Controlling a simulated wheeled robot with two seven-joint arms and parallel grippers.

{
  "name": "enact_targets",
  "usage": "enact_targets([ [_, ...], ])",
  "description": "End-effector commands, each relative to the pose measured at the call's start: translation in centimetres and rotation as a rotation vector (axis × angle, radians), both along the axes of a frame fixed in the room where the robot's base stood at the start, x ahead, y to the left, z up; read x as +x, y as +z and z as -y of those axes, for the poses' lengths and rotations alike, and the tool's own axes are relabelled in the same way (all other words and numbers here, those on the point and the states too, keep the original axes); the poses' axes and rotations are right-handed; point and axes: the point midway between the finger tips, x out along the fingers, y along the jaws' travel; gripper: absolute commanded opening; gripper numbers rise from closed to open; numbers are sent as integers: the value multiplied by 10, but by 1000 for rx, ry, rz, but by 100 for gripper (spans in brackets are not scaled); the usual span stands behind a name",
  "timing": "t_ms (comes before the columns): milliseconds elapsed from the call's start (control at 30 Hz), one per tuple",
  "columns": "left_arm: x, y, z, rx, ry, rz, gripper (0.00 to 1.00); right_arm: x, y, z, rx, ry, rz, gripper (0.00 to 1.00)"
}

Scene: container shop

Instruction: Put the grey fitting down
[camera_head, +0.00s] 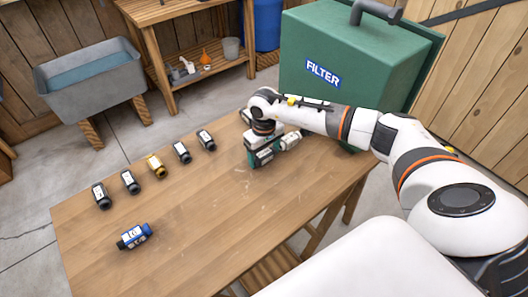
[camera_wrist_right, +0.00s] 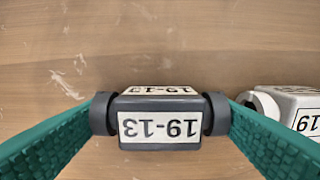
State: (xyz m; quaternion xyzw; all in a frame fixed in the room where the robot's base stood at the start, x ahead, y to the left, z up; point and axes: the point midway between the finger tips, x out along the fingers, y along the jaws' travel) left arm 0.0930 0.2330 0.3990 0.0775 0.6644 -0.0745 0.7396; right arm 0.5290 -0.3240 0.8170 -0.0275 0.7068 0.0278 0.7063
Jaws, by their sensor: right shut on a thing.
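My right gripper (camera_head: 256,158) is over the far right part of the wooden table, pointing down. Its green fingers show in the right wrist view (camera_wrist_right: 160,118), shut on the two ends of the grey fitting (camera_wrist_right: 160,130). That fitting has white labels reading 19-13, upside down in that view. In the head view the grey fitting (camera_head: 264,155) is low at the table, partly hidden by the fingers. I cannot tell whether it touches the tabletop. A white fitting (camera_head: 290,141) lies close beside it, also in the wrist view (camera_wrist_right: 290,108). My left gripper is not in view.
Several dark fittings and a yellow one (camera_head: 156,166) stand in a row on the table (camera_head: 200,225). A blue fitting (camera_head: 134,237) lies at the front left. A green FILTER box (camera_head: 335,60) stands behind my right arm. The middle of the table is clear.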

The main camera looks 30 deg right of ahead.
Motion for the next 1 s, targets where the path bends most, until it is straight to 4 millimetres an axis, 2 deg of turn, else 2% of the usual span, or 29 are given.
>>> enact_targets([
  [133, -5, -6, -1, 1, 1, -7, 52, 0, -4, 0, 0, 0, 1, 55],
  [167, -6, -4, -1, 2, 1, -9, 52, 0, -2, 0, 0, 0, 0, 83],
  [200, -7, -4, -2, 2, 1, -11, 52, 0, -2, 0, 0, 0, 0, 87],
  [467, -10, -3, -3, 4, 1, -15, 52, 0, -1, 0, 0, 0, 0, 87],
  [567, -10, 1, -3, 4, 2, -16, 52, 0, 3, 0, 0, 0, 0, 87],
  [600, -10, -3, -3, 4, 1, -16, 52, 1, 6, 0, 0, 1, 4, 87],
  [667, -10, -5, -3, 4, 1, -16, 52, 2, 15, 0, -1, 1, 6, 87],
  [1000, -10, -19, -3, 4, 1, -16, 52, 1, 86, 0, -1, 1, 5, 87],
])
